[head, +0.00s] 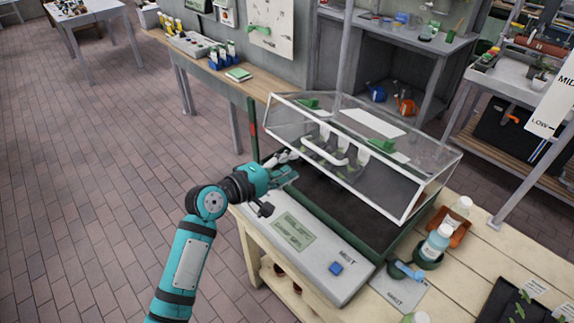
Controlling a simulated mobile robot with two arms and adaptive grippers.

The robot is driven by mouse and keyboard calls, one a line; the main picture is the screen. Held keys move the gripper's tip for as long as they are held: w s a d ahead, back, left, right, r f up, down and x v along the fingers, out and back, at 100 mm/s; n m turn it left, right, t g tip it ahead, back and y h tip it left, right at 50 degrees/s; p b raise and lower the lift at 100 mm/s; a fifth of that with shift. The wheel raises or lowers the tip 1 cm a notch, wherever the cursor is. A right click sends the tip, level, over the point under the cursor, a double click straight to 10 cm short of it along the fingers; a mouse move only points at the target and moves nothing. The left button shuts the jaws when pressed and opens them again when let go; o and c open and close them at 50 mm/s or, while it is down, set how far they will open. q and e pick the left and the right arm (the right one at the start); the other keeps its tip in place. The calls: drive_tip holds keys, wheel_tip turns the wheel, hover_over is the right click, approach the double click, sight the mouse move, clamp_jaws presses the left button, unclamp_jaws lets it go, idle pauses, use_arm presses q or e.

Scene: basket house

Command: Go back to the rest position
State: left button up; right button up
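My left gripper (284,167), on a teal and black arm, is at the left front corner of a clear-lidded planter box. Its fingers are small and partly overlap the box, so I cannot tell whether they are open or shut. The clear lid (408,205) has a white handle (340,150) and its front edge stands raised above the dark bed (340,205) of the box. I cannot tell whether the gripper touches the lid. My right gripper is not in view.
The box's grey front panel has a greenish display (294,232) and a blue button (336,268). Bottles (437,243) stand to its right on the wooden bench (490,235). A longer bench with cartons (222,58) runs behind. The tiled floor (90,180) at left is clear.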

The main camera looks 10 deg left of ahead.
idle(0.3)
use_arm(q)
drive_tip(key=s+a+f+m+g+y, duration=0.1)
drive_tip(key=s+f+m+g+y, duration=0.2)
drive_tip(key=s+f, duration=0.4)
drive_tip(key=s+a+f+m+g+y, duration=0.1)
drive_tip(key=s+a+f+m+g, duration=0.1)
drive_tip(key=s+f+m, duration=0.5)
drive_tip(key=s+a+f+m+g+y, duration=0.1)
drive_tip(key=s+a+g+y, duration=0.15)
drive_tip(key=s, duration=0.65)
drive_tip(key=s+a+f+m+g+y, duration=0.1)
drive_tip(key=s+a+m+g+y, duration=0.2)
drive_tip(key=s, duration=0.7)
wheel_tip(320, 180, down, 29)
drive_tip(key=a+n+b, duration=0.1)
drive_tip(key=b, duration=0.3)
drive_tip(key=s+a+f+g+b, duration=0.1)
drive_tip(key=s+a+f+b, duration=0.1)
drive_tip(key=s+f, duration=1.5)
wheel_tip(320, 180, down, 3)
drive_tip(key=shift+s+a+f+b, duration=0.1)
drive_tip(key=shift+s+a+b, duration=0.3)
drive_tip(key=shift+a, duration=0.15)
